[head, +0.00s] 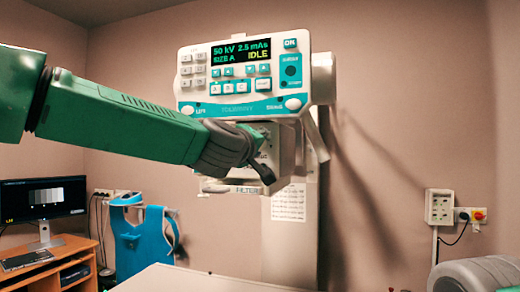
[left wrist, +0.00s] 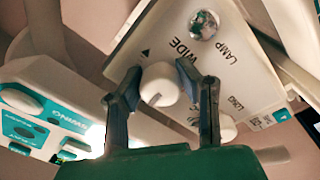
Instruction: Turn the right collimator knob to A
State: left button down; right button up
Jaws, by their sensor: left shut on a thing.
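The collimator (head: 287,158) hangs under the control panel in the head view, mostly hidden behind my left arm. In the left wrist view its pale face (left wrist: 240,70) carries the words WIDE and LAMP, a black triangle mark and a round silver button (left wrist: 203,25). My left gripper (left wrist: 162,75) is shut on a white collimator knob (left wrist: 160,84), with one blue-grey finger on each side. A second white knob (left wrist: 227,128) sits beside it near the LONG label. The left gripper also shows at the collimator in the head view (head: 268,180). My right gripper is not in view.
The control panel (head: 240,107), reading IDLE, is just above my left arm. A desk (head: 60,270) with a monitor (head: 44,198) stands at the left. A blue apron (head: 143,240) hangs near it. A pale table (head: 180,281) lies below. A socket box (head: 440,206) is on the right wall.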

pick_arm(q)
jog(key=shift+a+r+n, duration=0.2)
jog(key=shift+n, duration=0.5)
jog(key=c, duration=1.2)
grip_release()
jog(key=shift+o, duration=0.4)
jog(key=shift+w+a+f, duration=0.1)
jog(key=shift+f, duration=0.05)
